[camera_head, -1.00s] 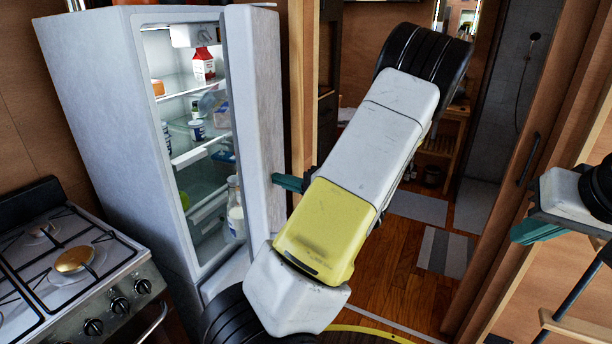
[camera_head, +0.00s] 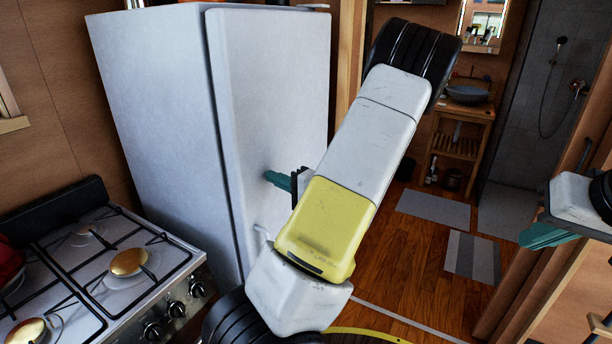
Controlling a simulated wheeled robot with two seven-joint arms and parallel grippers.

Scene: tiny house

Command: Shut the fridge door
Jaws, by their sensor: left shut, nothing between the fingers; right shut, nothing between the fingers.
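The white fridge (camera_head: 160,120) stands at the left of the head view. Its door (camera_head: 270,90) lies against the body, with only a thin dark seam along the left edge, and the shelves inside are hidden. A small door handle (camera_head: 263,232) shows low on the door. My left gripper (camera_head: 276,180), with teal fingers, is shut and empty at the door's front face; it looks in contact or very near, I cannot tell which. My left arm hides the door's lower right part. My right gripper (camera_head: 547,235) is shut and empty at the right edge, away from the fridge.
A gas stove (camera_head: 100,270) stands at the lower left, close to the fridge. The wooden floor (camera_head: 415,260) right of my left arm is open, with a striped mat (camera_head: 472,258) and a grey mat (camera_head: 433,209). A washbasin (camera_head: 467,94) on a wooden stand is at the back.

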